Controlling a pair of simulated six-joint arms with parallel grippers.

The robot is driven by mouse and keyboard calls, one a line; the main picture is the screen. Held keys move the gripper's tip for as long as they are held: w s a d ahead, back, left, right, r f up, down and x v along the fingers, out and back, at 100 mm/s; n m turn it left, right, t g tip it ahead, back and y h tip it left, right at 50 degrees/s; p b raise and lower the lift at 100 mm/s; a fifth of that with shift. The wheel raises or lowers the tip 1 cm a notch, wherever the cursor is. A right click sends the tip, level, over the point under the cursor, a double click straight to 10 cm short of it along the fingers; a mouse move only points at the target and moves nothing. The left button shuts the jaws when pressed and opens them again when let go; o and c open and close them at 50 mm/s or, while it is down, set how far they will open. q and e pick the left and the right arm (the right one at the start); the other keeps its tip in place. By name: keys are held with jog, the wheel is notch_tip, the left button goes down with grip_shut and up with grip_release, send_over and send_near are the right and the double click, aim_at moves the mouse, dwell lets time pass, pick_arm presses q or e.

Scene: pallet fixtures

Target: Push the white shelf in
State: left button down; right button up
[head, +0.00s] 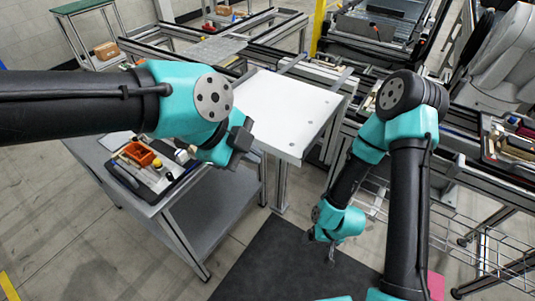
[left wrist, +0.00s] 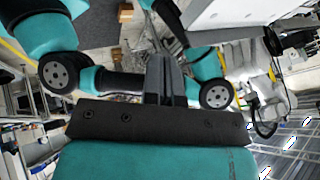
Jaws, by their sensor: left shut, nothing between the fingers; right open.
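The white shelf (head: 288,108) is a flat white panel with small holes near its corners, in the middle of the head view. It sits out at the near side of the metal frame. My left gripper (head: 243,132) is at the shelf's left edge in the head view; I cannot tell whether it touches the shelf. In the left wrist view its dark fingers (left wrist: 166,75) are together with nothing between them. A pale panel, which may be the shelf, shows at that view's upper right. My right gripper (head: 331,252) is open and empty, pointing down, low and in front of the shelf.
A grey cart (head: 222,205) with a tray of tools and an orange bin (head: 140,154) stands at left, below my left arm. A dark mat (head: 285,268) lies on the floor in front. Metal rails and fixtures fill the back and right.

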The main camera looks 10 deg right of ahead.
aim_at(287, 159)
pick_arm(q)
jog(key=shift+w+d+f, duration=0.7)
jog(key=shift+d+f, duration=0.55)
jog(key=shift+d, duration=0.1)
jog(key=shift+w+d+f, duration=0.7)
jog(key=shift+d+f, duration=0.6)
jog(key=shift+d, duration=0.1)
jog(key=shift+w+d+f, duration=0.7)
jog(key=shift+d+f, duration=0.55)
jog(key=shift+d, duration=0.1)
jog(key=shift+w, duration=0.1)
